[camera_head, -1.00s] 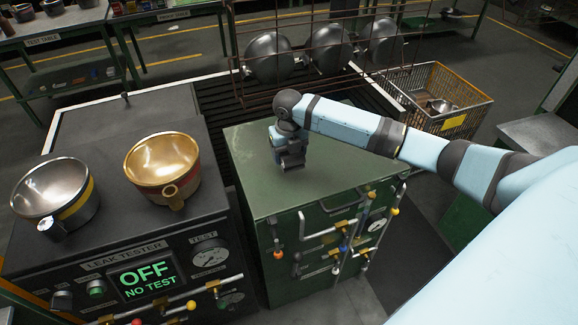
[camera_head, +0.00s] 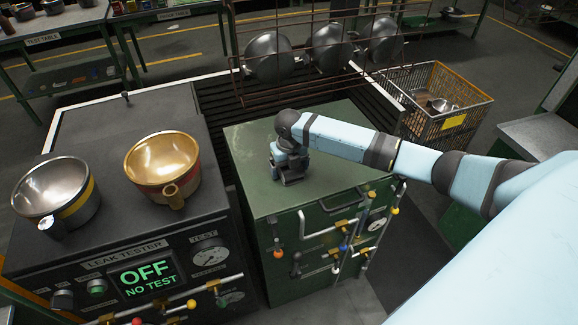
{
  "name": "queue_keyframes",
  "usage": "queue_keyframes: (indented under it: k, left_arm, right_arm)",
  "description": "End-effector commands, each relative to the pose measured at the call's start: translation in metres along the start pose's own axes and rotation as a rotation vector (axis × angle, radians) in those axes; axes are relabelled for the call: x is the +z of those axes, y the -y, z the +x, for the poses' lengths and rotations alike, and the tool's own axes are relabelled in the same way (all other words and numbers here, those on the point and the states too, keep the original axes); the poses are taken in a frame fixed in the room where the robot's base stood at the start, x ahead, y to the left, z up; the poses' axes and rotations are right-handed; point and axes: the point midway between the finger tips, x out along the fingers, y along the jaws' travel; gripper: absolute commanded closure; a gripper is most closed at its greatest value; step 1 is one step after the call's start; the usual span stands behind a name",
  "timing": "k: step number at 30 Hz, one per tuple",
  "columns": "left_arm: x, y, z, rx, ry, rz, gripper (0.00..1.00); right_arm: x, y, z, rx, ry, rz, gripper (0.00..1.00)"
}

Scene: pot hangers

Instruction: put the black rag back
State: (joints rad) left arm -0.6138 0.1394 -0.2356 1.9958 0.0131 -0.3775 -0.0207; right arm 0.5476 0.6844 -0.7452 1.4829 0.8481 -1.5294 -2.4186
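I see no black rag in the head view; my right gripper may hide it. My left gripper is not in view.
The leak tester (camera_head: 110,215) at left carries a silver pot (camera_head: 55,188) and a brass-coloured pot (camera_head: 163,160). Pots hang on a wire rack (camera_head: 330,50) behind the cabinet. A wire basket (camera_head: 445,100) stands at right. Valves line the cabinet front.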

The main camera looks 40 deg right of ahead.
Motion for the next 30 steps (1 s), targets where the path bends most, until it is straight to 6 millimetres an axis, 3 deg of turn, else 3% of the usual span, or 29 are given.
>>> queue_keyframes:
  k: [11,14,24,30]
  left_arm:
    - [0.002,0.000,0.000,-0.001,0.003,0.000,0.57]
    - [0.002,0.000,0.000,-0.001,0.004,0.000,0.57]
    - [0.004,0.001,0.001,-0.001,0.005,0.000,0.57]
    - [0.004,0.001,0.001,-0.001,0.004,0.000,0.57]
  right_arm:
    - [0.000,0.000,-0.007,0.000,0.001,0.000,0.07]
    - [0.001,0.000,-0.020,0.001,0.002,0.000,0.07]
    - [0.001,0.000,-0.092,0.000,0.003,0.000,0.07]
    - [0.001,-0.001,-0.117,0.001,0.001,-0.001,0.07]
